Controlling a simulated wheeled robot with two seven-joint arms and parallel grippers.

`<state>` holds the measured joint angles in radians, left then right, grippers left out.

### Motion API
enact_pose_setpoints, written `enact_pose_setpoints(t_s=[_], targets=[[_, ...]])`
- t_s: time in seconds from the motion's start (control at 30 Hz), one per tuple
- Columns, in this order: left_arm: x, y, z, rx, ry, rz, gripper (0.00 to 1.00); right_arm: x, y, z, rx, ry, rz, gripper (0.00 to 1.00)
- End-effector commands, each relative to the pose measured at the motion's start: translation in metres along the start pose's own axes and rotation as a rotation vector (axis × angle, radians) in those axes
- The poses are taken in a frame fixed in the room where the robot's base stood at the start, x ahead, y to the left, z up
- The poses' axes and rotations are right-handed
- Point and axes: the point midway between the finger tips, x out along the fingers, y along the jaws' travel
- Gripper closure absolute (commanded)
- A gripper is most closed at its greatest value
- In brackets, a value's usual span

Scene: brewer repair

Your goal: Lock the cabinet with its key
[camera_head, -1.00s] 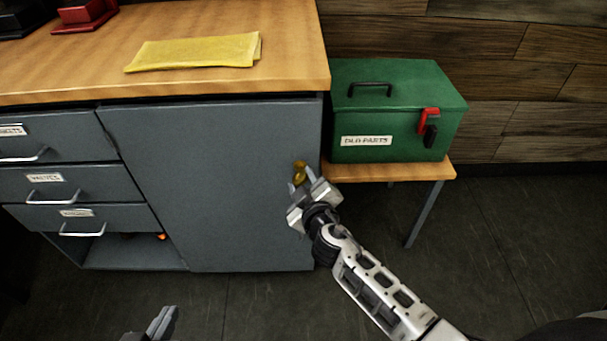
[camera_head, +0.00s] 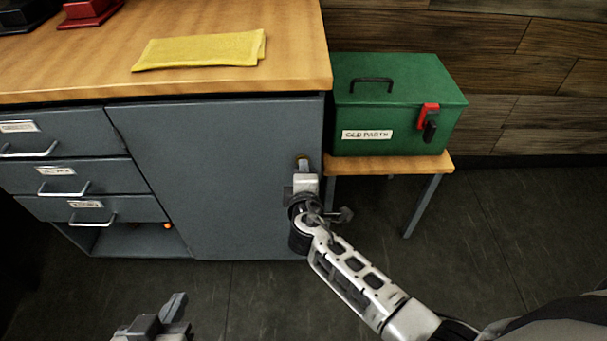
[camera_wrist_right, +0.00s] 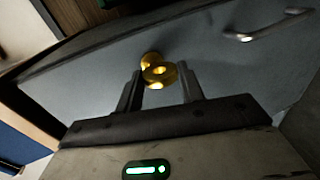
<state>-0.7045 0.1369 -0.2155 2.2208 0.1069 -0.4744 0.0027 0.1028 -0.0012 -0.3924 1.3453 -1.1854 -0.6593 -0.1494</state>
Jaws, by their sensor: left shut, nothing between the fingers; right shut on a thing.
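The grey cabinet door (camera_head: 215,180) looks closed, below the wooden counter. A brass key (camera_wrist_right: 159,73) sits at the brass lock (camera_wrist_right: 150,58) on the door, near its right edge in the head view. My right gripper (camera_head: 303,172) is shut on the key's round bow, at the lock. In the right wrist view the fingers (camera_wrist_right: 160,88) stand on both sides of the bow. How far the key sits in the lock is not clear. My left gripper (camera_head: 172,308) is shut and empty, low in the head view, away from the cabinet.
A green box (camera_head: 395,110) marked "OLD PARTS" stands on a small bench (camera_head: 390,164) right of the cabinet. Drawers with bar handles (camera_head: 65,187) are at the left. A yellow cloth (camera_head: 200,50) lies on the counter (camera_head: 290,60). Floor in front is clear.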

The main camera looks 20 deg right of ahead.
Motion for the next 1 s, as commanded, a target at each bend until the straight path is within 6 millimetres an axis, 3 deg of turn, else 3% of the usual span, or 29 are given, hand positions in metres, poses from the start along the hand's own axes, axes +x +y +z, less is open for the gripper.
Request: enact_pose_setpoints(t_s=[0.67, 0.7, 0.77, 1.0], targets=[[0.0002, -0.0006, 0.0011, -0.001, -0.004, -0.002, 1.00, 0.0000, 0.0001, -0.0005, -0.062, -0.019, 0.001, 0.85], [0.0002, -0.0006, 0.0011, -0.001, -0.004, -0.002, 1.00, 0.0000, 0.0001, -0.0005, -0.062, -0.019, 0.001, 0.56], [0.0002, -0.0006, 0.0009, -0.001, -0.004, -0.002, 1.00, 0.0000, 0.0001, -0.0005, -0.062, -0.019, 0.001, 0.40], [-0.0001, -0.0005, -0.0002, -0.001, -0.001, -0.002, 1.00, 0.0000, 0.0000, -0.0005, -0.060, -0.019, 0.001, 0.40]])
